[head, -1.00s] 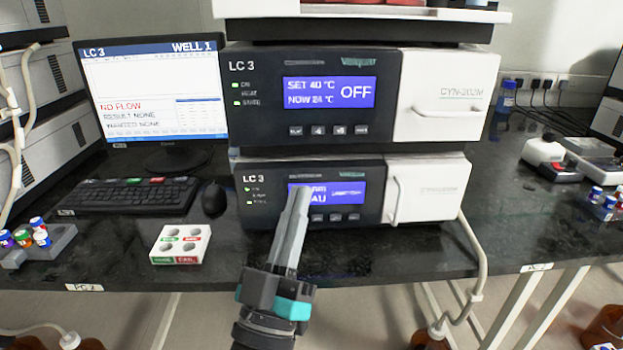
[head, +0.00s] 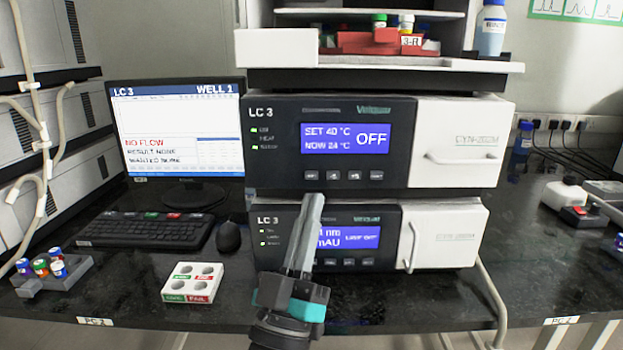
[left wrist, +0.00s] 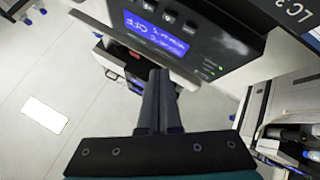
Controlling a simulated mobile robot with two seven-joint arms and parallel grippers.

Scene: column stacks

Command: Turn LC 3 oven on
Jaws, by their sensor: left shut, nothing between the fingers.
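The LC 3 oven (head: 405,110) is the upper black-and-white unit in the head view. Its blue display (head: 343,138) reads SET 40 °C, NOW 24 °C and OFF. A row of small buttons (head: 343,175) sits under the display. My left gripper (head: 313,200) is shut and empty. Its tips show just below the leftmost oven buttons, over the top of the lower LC 3 unit (head: 395,262); contact cannot be told. In the left wrist view the shut fingers (left wrist: 158,75) point towards an LC 3 front panel with a blue display (left wrist: 155,35). My right gripper is not in view.
A monitor (head: 180,125) shows LC 3, WELL 1 and NO FLOW. A keyboard (head: 145,232), mouse (head: 229,238), white PASS/FAIL block (head: 193,283) and vial rack (head: 78,270) are left of the units. A shelf with a red rack (head: 370,42) is above the oven.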

